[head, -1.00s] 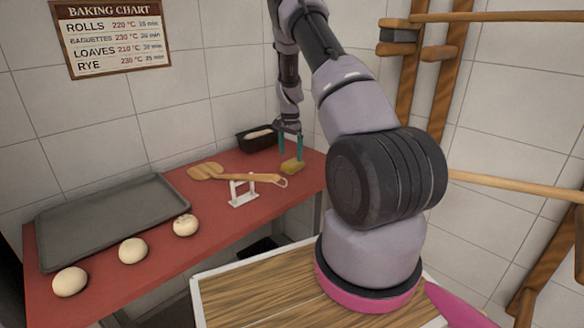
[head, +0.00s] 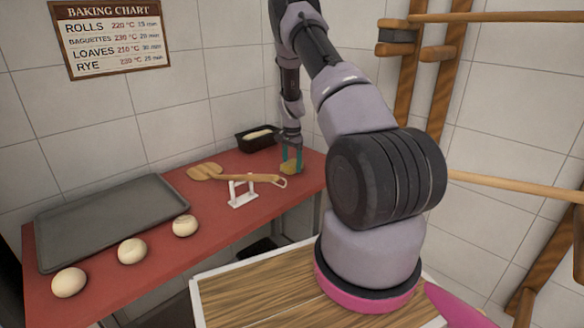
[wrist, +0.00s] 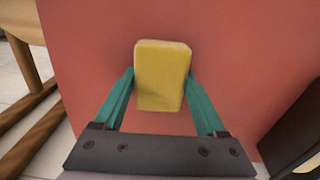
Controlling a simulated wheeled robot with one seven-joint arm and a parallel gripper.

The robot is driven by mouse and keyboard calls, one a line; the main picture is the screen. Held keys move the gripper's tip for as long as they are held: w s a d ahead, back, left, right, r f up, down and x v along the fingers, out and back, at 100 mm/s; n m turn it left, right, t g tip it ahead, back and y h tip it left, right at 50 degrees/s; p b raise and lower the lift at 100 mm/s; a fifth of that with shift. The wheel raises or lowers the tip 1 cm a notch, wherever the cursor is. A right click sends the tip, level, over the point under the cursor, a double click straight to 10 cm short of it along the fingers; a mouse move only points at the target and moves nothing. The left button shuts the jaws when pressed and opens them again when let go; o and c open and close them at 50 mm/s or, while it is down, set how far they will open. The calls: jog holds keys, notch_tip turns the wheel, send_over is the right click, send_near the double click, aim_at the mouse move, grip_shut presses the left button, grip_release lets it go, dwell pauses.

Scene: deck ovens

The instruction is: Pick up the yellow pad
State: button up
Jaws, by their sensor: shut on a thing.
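The yellow pad (wrist: 162,78) is a small block with rounded edges. In the wrist view it sits between the two teal fingers of my gripper (wrist: 161,82), which touch its left and right sides. In the head view the pad (head: 290,169) is near the right end of the red counter (head: 110,248), with my gripper (head: 292,160) pointing down around it. My gripper is shut on the pad. I cannot tell whether the pad's underside is clear of the counter.
A dark loaf tin (head: 257,138) stands just behind my gripper. A wooden peel (head: 237,178) rests on a white stand (head: 242,192) to the left. A grey tray (head: 110,222) and dough balls (head: 132,251) lie farther left. A wooden rack (head: 440,100) is at the right.

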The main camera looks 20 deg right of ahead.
aim_at(292, 163)
notch_tip(292, 163, up, 10)
dwell(0.5)
